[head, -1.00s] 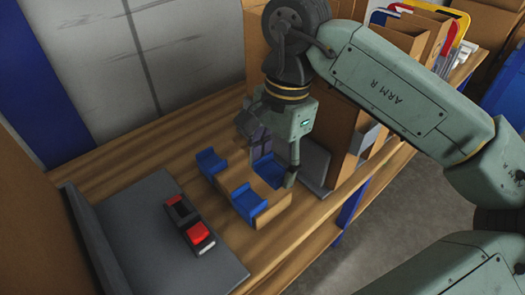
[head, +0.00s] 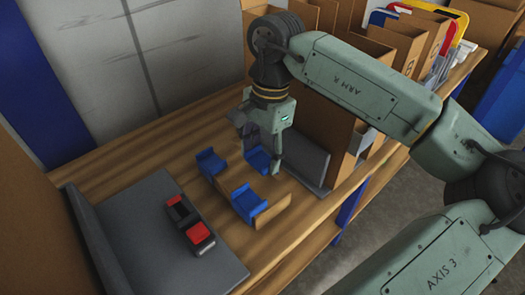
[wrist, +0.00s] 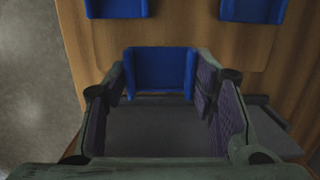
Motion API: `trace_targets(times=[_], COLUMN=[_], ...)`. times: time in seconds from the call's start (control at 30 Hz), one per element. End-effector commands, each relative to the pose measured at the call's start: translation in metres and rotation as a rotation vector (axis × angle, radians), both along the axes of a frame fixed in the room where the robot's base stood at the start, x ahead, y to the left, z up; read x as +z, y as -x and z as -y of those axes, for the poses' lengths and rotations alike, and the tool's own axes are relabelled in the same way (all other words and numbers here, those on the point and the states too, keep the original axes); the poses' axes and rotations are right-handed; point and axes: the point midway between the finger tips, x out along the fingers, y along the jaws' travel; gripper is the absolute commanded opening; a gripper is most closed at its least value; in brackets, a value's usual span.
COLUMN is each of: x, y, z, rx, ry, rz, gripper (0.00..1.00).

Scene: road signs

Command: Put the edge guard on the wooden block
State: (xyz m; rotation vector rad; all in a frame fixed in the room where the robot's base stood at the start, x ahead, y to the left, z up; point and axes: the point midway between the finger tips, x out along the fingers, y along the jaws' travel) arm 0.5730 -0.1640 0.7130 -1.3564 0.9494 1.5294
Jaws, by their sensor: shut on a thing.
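The wooden block (head: 273,210) sits on the table, a light brown piece in the middle of the head view. One blue guard (head: 210,161) is at its left end and another blue guard (head: 245,202) is at its near side. My gripper (head: 262,155) is shut on a third blue piece, the edge guard (head: 257,160), over the block's far right side. In the wrist view the held edge guard (wrist: 160,70) lies between the two fingers. I cannot tell whether it touches the block, as the fingers hide part of it.
A grey tray (head: 140,235) on the left holds a red and black object (head: 190,225). A grey panel (head: 305,160) and brown boxes (head: 335,130) stand just right of my gripper. The table's front edge is near on the right, with floor beyond.

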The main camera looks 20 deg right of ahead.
Motion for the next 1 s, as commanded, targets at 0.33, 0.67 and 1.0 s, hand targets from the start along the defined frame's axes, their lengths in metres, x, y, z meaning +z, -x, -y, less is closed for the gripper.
trace_targets(times=[0.33,0.67,1.0], x=[-0.011,-0.012,-0.012], y=[0.0,0.0,0.0], z=[0.0,0.0,0.0], rx=[0.0,0.0,0.0], ry=[0.0,0.0,0.0], rz=[0.0,0.0,0.0], gripper=[0.24,0.62,0.71])
